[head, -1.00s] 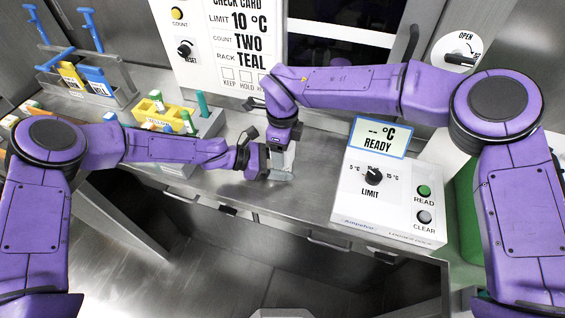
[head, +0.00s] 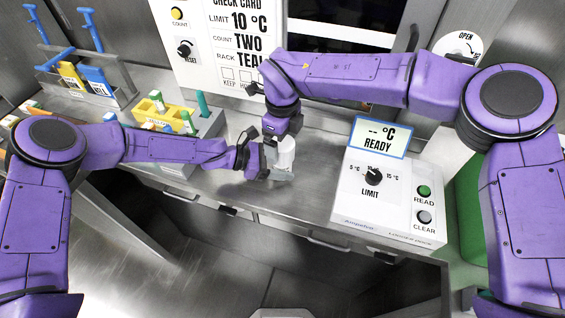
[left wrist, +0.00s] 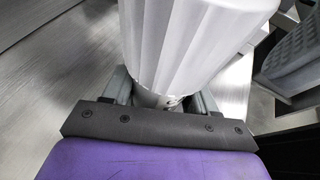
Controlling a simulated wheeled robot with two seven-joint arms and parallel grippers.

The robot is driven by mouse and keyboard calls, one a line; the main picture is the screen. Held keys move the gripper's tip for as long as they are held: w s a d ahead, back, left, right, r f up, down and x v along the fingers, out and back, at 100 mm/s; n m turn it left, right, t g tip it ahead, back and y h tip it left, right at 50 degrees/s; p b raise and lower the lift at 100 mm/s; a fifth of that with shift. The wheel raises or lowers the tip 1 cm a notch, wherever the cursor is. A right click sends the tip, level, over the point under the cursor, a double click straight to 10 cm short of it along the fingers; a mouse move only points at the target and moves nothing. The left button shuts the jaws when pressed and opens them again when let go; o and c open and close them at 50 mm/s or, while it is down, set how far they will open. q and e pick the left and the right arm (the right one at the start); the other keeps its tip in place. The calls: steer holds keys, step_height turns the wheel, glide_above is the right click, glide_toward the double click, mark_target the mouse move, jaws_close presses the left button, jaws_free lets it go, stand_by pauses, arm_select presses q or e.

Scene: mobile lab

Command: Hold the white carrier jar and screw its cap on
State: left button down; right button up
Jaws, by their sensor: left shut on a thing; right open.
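The white carrier jar (head: 283,168) is upright at the front of the steel bench, low in my left gripper (head: 271,160). My left gripper is shut around its side. A white ribbed cap (head: 286,146) sits on top of the jar; in the left wrist view the cap (left wrist: 190,40) stands large above the jar's narrower body (left wrist: 150,97). I cannot tell how tight it is. My right gripper (head: 284,128) is open, pointing down just above the cap. Its fingertips are hard to make out, and I cannot tell if they touch the cap.
A white reader box (head: 350,205) with a knob and buttons stands to the right. A grey rack with a yellow block (head: 178,112) and tubes is to the left. The bench front edge is close.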

steer(key=shift+r, duration=0.7)
steer(key=c, duration=0.3)
steer(key=shift+a, duration=0.2)
arm_select(q)
steer(key=shift+w, duration=0.1)
arm_select(e)
steer(key=w+a+r+n+t+y, duration=0.25)
steer(key=a+r+n+y, duration=0.45)
steer(key=n, duration=0.6)
steer(key=w+a+r+n+t+y, duration=0.1)
steer(key=a+r+n+t+y, duration=0.2)
steer(key=a+r+n+y, duration=0.55)
steer(key=s+d+f+n+g+h, duration=0.2)
steer(key=s+f+n+g+h, duration=0.15)
steer(key=n, duration=0.65)
steer(key=s+d+f+n+g+h, duration=0.1)
steer(key=s+f+n+g+h, duration=0.2)
steer(key=n, duration=0.8)
steer(key=w+d+f+n+h, duration=0.1)
steer(key=d+n+h, duration=0.2)
steer(key=d, duration=0.1)
steer(key=w+d+f+n+h, duration=0.1)
steer(key=d+f+n+h, duration=0.1)
steer(key=d+n+h, duration=0.1)
steer(key=w+d+f+n+t+h, duration=0.1)
steer(key=d+f+n+h, duration=0.1)
steer(key=d, duration=0.3)
steer(key=shift+d+n+h, duration=0.4)
steer(key=shift+n, duration=0.05)
steer(key=shift+d, duration=0.1)
